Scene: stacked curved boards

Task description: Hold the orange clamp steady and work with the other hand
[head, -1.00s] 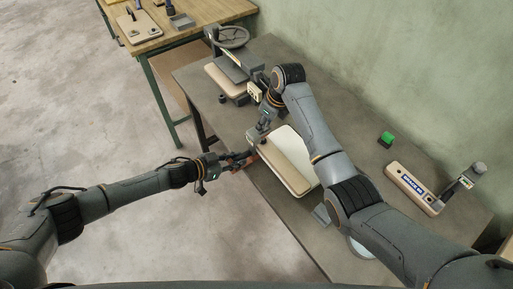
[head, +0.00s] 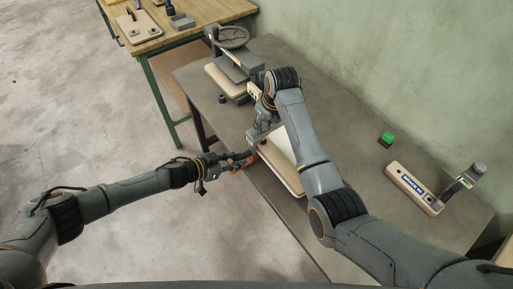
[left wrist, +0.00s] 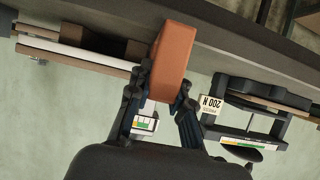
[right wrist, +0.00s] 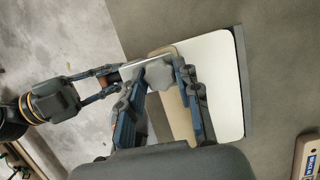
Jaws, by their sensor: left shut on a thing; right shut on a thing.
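The orange clamp (left wrist: 172,62) shows as a block between the fingers of my left gripper (left wrist: 160,100), which is shut on it. In the head view, my left gripper (head: 238,160) is at the table's edge, beside the stacked boards (head: 288,174). My right gripper (head: 256,136) is above the near-left corner of the boards. In the right wrist view, my right gripper (right wrist: 155,84) is shut on a grey knob (right wrist: 160,73). The boards, white over tan (right wrist: 216,80), lie just beyond it. I cannot see how the knob joins the clamp.
A grey press (head: 236,68) with a round wheel stands at the back left of the table. A green button (head: 386,139) and a tan labelled block (head: 414,188) lie to the right. A wooden bench (head: 190,35) stands behind. The table between the press and button is mostly clear.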

